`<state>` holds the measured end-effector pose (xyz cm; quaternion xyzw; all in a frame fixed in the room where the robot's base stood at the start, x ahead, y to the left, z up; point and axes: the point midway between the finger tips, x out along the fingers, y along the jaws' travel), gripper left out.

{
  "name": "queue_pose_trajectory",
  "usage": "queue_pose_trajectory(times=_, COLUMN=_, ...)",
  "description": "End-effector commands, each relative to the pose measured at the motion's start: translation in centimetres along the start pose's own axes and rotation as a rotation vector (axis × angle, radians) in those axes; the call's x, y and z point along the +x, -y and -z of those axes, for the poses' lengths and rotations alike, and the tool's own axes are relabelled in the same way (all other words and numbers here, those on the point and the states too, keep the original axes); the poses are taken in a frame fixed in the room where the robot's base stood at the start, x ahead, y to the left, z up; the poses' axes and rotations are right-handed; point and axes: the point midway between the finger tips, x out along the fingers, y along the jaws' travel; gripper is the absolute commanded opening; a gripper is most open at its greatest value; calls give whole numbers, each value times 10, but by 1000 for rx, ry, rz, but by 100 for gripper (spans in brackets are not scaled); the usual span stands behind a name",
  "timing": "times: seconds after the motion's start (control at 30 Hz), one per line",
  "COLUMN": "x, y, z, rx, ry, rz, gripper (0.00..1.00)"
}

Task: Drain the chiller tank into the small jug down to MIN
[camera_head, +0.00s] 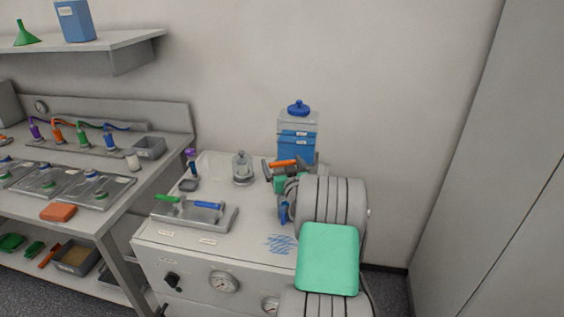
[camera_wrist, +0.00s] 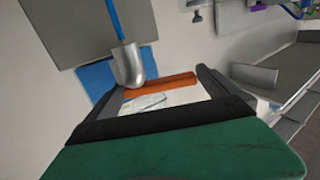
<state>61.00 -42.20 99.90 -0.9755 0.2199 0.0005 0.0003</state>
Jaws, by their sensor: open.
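The chiller tank (camera_head: 298,122) stands at the back of the white bench unit, a clear box with a blue lid and blue liquid in its lower part. My gripper (camera_head: 289,165) is in front of the tank's base, and its fingers are apart. An orange bar (camera_head: 283,163) shows at the fingers; in the wrist view the orange bar (camera_wrist: 162,84) lies across the gap between them. Contact cannot be told. A clear outlined shape (camera_wrist: 145,104) shows below the bar; whether it is the small jug cannot be told. My arm hides the area below the tank.
A glass vessel (camera_head: 242,169) stands left of the tank. A grey tray (camera_head: 196,217) with green and blue handled tools lies at the bench front. A silver rounded tool with a blue shaft (camera_wrist: 128,66) is close to the left finger. A side bench (camera_head: 120,190) stands left.

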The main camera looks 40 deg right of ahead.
Motion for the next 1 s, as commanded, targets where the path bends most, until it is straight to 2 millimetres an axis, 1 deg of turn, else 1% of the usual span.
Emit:
queue_pose_trajectory(times=0.13, x=0, y=0, z=0, rx=0, ry=-1, rz=0, gripper=100)
queue_pose_trajectory(times=0.17, x=0, y=0, z=0, rx=0, ry=-1, rz=0, gripper=98)
queue_pose_trajectory(times=1.0, x=0, y=0, z=0, rx=0, ry=-1, rz=0, gripper=30)
